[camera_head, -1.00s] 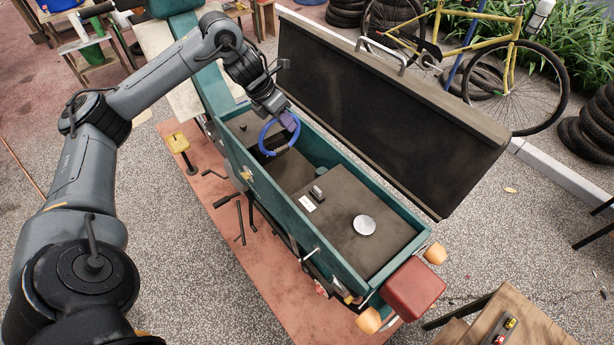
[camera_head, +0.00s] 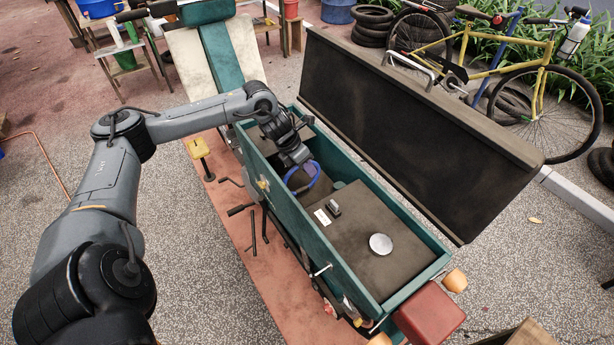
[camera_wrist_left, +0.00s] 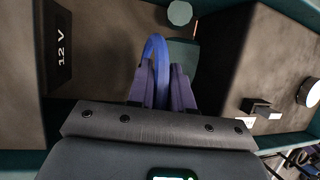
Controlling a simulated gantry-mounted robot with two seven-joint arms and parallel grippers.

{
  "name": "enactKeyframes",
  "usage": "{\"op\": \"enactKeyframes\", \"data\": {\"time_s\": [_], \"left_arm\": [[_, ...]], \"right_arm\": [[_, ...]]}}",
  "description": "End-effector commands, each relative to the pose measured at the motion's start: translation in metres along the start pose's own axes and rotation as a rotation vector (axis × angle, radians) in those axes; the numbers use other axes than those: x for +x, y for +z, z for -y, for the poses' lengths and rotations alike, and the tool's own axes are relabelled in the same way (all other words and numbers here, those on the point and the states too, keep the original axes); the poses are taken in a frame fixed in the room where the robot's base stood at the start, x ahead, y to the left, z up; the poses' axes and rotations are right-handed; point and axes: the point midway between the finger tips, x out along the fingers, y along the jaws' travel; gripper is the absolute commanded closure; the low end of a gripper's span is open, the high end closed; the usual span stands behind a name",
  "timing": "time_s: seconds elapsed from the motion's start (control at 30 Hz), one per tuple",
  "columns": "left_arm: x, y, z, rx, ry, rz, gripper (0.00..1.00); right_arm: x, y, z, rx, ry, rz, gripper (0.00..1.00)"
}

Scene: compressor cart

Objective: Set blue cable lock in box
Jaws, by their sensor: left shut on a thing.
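The blue cable lock (camera_head: 315,180) is a blue ring. My left gripper (camera_head: 299,165) is shut on it and holds it down inside the open teal box (camera_head: 423,277), over the recess between two dark blocks. In the left wrist view, the blue cable lock (camera_wrist_left: 155,55) rises from between the closed fingers of my left gripper (camera_wrist_left: 160,85). The gripper hides part of the ring, and I cannot tell whether the ring touches the recess floor. My right gripper does not show.
The box's dark lid (camera_head: 420,125) stands open along its right side. A dark block with a round silver cap (camera_head: 381,244) fills the near part of the box. A block marked 12 V (camera_wrist_left: 60,45) stands beside the recess. A yellow bicycle (camera_head: 510,75) is behind the lid.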

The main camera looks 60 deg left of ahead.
Motion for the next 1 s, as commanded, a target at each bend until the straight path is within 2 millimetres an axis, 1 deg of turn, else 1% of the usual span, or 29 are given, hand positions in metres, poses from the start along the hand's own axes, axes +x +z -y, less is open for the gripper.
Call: {"op": "enactKeyframes", "data": {"time_s": [0.2, 0.3, 0.67, 0.7, 0.83, 0.87, 1.0], "left_arm": [[0.025, -0.01, -0.005, -0.002, -0.002, -0.001, 1.0], [0.034, -0.014, -0.007, -0.002, -0.001, -0.001, 1.0], [0.037, -0.015, -0.008, 0.0, 0.0, 0.001, 1.0], [0.039, -0.017, -0.008, -0.001, 0.0, -0.002, 0.78], [0.038, -0.016, -0.008, -0.001, 0.0, -0.002, 0.58], [0.038, -0.016, -0.008, -0.001, 0.0, -0.002, 0.54], [0.038, -0.016, -0.008, -0.001, 0.0, -0.002, 0.54]], "right_arm": [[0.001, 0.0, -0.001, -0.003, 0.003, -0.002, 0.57], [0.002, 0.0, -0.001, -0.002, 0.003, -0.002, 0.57], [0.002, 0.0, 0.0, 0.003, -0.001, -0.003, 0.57], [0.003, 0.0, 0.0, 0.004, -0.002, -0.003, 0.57], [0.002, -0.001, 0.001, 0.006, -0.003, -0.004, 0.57], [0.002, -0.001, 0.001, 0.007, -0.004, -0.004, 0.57], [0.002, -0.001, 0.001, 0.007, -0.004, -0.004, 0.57]]}}
